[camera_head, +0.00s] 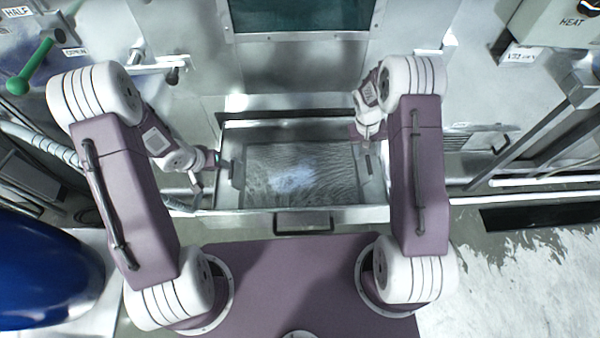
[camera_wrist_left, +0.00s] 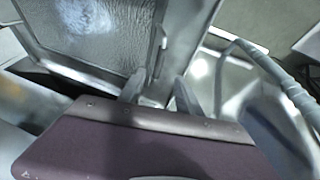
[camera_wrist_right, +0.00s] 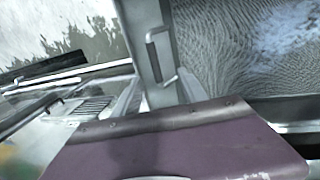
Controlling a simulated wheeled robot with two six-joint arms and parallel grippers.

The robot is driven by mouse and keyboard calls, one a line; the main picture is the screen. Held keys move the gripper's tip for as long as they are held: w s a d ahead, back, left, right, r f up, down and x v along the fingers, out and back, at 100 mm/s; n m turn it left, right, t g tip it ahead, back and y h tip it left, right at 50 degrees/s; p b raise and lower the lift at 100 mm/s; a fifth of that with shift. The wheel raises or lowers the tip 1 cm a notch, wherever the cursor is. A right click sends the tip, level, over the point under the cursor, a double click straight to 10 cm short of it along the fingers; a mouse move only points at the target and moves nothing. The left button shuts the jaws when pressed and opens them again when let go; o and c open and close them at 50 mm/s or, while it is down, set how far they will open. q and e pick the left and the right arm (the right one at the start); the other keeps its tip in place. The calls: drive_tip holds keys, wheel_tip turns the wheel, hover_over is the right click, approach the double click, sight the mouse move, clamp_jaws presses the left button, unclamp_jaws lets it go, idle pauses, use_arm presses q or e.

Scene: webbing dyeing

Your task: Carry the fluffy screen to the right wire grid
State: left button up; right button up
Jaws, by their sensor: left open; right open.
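The fluffy screen (camera_head: 300,172) is a grey, rippled panel lying flat in a metal frame below the machine's window. Its left-side handle shows in the left wrist view (camera_wrist_left: 158,50); its right-side handle shows in the right wrist view (camera_wrist_right: 153,60). My left gripper (camera_wrist_left: 158,92) is open, its fingers near the left handle. My right gripper (camera_head: 366,142) is open by the right edge of the screen; in the right wrist view its fingers (camera_wrist_right: 160,92) lie either side of the handle's line. Contact cannot be told. I cannot make out the right wire grid for certain.
A metal trough (camera_head: 332,218) with a front handle surrounds the screen. A blue rounded vessel (camera_head: 40,270) stands at lower left. A green lever (camera_head: 30,70) is at upper left. Metal rails (camera_head: 545,140) and wet floor (camera_head: 530,270) lie to the right.

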sight(369, 162)
use_arm(q)
drive_tip(key=x, duration=0.8)
drive_tip(key=shift+s+d, duration=0.1)
use_arm(e)
drive_tip(key=f, duration=0.2)
drive_tip(key=d+f, duration=0.1)
drive_tip(key=f, duration=0.5)
drive_tip(key=shift+s+d, duration=0.15)
drive_tip(key=shift+d, duration=0.2)
use_arm(q)
drive_tip(key=c, duration=0.8)
use_arm(e)
drive_tip(key=c, duration=0.8)
use_arm(q)
clamp_jaws()
use_arm(e)
clamp_jaws()
drive_tip(key=shift+d, duration=0.1)
drive_tip(key=shift+s+d, duration=0.1)
use_arm(q)
drive_tip(key=shift+a+r, duration=0.1)
drive_tip(key=shift+a, duration=0.1)
use_arm(e)
drive_tip(key=shift+r, duration=0.1)
